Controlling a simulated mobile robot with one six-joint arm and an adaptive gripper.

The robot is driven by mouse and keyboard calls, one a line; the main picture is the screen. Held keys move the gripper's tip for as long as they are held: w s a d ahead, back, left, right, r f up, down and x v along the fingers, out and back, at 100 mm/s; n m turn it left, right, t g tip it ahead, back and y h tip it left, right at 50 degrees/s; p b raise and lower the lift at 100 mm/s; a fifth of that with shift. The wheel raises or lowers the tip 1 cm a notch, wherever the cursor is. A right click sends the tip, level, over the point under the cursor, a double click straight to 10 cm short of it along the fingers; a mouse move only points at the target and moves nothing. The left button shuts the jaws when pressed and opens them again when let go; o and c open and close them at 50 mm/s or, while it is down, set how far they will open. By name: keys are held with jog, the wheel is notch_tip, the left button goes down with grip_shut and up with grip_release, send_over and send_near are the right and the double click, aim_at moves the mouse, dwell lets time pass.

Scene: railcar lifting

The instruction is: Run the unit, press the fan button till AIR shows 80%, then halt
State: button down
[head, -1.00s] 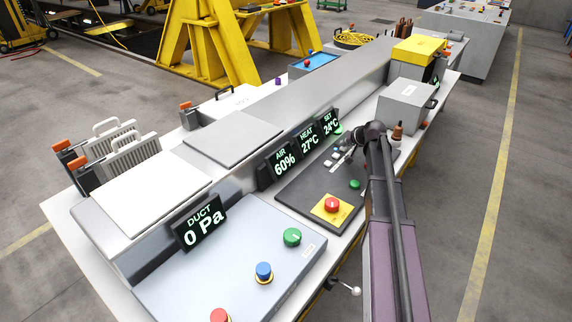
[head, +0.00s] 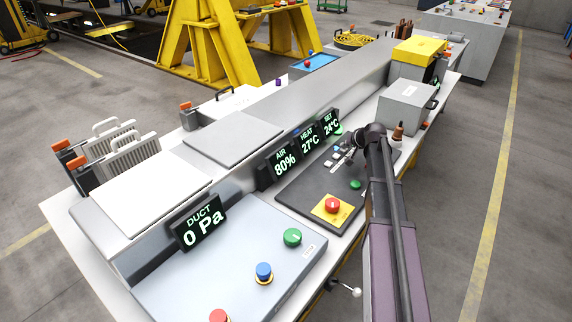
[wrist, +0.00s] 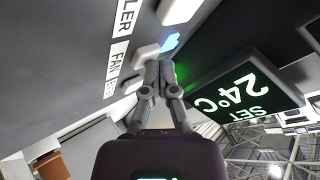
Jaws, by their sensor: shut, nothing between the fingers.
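The AIR display (head: 284,164) reads 80% in the head view. My gripper (head: 345,157) is shut and empty over the black control panel (head: 300,190). In the wrist view the closed fingertips (wrist: 157,68) are at the white button (wrist: 144,54) beside the FAN label (wrist: 118,59); I cannot tell whether they touch it. A blue-lit part (wrist: 170,42) shows just past that button. A green button (head: 355,184) and a red mushroom button (head: 332,205) on a yellow plate sit on the same panel.
HEAT reads 27°C (head: 310,142) and SET reads 24°C (head: 331,125); the SET display (wrist: 240,95) stands close to the fingers. A grey box (head: 405,105) stands behind my arm.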

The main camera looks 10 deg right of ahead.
aim_at(344, 150)
jog(key=shift+r+p, duration=0.3)
jog(key=shift+r, duration=0.2)
notch_tip(344, 150, up, 6)
jog(key=p, duration=0.6)
jog(key=shift+f, duration=0.2)
dwell(0.7)
